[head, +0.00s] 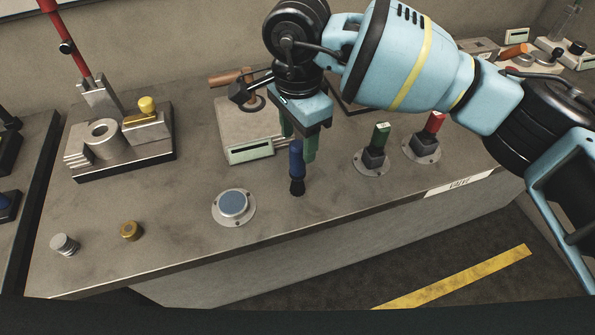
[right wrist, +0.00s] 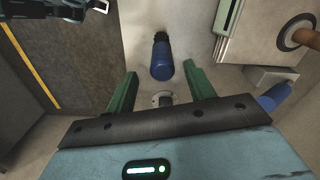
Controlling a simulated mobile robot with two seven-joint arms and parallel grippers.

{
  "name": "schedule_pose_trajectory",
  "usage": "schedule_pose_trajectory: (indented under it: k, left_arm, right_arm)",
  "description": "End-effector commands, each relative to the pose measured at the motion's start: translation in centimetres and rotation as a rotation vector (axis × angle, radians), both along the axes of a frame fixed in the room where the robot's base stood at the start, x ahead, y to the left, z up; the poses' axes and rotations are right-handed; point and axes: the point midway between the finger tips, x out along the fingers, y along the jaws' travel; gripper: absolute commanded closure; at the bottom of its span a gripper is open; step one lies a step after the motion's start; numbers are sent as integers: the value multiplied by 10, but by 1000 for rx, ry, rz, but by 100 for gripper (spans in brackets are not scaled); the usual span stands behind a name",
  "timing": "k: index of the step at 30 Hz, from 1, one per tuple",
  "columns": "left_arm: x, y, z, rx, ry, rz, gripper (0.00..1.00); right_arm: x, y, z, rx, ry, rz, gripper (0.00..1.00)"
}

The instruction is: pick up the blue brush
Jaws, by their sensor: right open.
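The blue brush (head: 297,160) stands about upright at the front part of the grey bench (head: 180,235), its dark bristles pointing down. In the right wrist view the brush (right wrist: 162,62) lies ahead, its blue handle end near the gap between my fingertips and its bristles farther away. My right gripper (head: 298,146) is above the bench with its two green fingers apart. In the right wrist view the gripper (right wrist: 160,72) is open, with a visible gap between each finger and the handle. My left gripper is not in view.
A blue round button (head: 233,204) is left of the brush. A grey box (head: 245,130) stands close behind. Green (head: 381,134) and red (head: 434,122) handled switches stand to the right. A metal fixture (head: 120,142) and a brass knob (head: 131,231) are at left.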

Motion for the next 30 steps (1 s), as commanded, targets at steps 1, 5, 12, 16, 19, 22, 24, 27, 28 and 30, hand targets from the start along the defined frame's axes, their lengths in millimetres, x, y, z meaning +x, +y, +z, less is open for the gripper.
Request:
schedule_pose_trajectory:
  k: [1,5,12,16,19,22,24,27,28,30]
  left_arm:
    - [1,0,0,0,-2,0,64]
    - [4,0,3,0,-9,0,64]
    - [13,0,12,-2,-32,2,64]
    - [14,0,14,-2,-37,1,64]
    - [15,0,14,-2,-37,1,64]
    - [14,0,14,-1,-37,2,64]
    - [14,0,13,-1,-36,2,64]
    - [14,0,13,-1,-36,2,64]
    - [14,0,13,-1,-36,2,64]
    - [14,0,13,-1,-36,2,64]
  right_arm:
    - [0,0,0,1,-1,0,46]
    - [0,0,-5,1,1,-1,46]
    - [3,-2,-38,2,1,-1,46]
    - [3,-1,-49,3,-1,-1,46]
    - [4,-1,-52,3,-1,0,46]
    - [4,-1,-52,3,-1,0,46]
    - [4,-1,-52,3,-1,0,46]
    - [4,-1,-52,3,-1,0,59]
    - [4,-1,-52,3,-1,0,63]
    - [4,-1,-52,3,-1,0,73]
